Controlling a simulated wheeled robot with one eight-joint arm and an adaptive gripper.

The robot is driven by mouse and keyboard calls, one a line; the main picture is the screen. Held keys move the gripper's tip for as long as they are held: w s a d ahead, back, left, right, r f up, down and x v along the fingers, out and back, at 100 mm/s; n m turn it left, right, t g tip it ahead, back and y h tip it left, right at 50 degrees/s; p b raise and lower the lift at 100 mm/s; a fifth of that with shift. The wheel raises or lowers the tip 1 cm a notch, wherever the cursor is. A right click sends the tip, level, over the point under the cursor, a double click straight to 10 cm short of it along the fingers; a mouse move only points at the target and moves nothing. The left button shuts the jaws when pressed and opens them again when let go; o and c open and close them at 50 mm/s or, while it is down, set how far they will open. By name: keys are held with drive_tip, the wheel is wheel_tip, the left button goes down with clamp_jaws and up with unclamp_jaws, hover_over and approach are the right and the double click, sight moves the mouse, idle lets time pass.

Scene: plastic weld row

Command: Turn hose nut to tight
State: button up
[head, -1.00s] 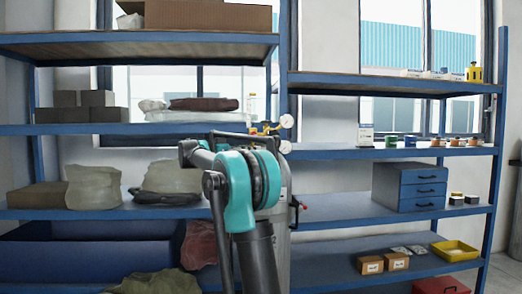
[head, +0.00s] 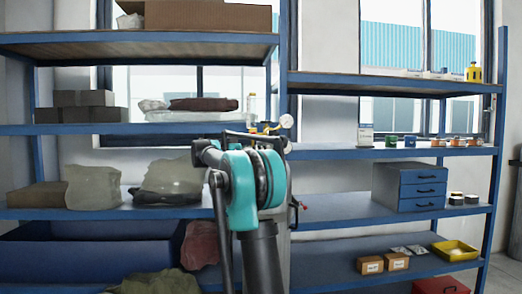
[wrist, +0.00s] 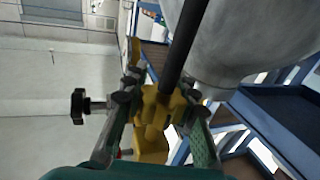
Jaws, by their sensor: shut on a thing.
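In the wrist view, a brass hose nut (wrist: 153,104) sits between the two fingers of my gripper (wrist: 158,92). The fingers are shut on this brass piece from both sides. A black hose (wrist: 180,50) runs up from it across the picture. A black knob (wrist: 78,106) on a metal stem stands to the left of the left finger. In the head view, a gauge (head: 287,121) and yellow brass fittings (head: 266,127) show above my teal arm joint. My gripper and the nut are hidden behind my arm there.
A large grey cylinder (wrist: 232,40) fills the upper right of the wrist view, close to the hose. Blue shelving (head: 345,153) stands behind my arm, holding small boxes, a blue drawer unit (head: 422,187) and a yellow tray (head: 454,251).

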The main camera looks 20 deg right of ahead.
clamp_jaws()
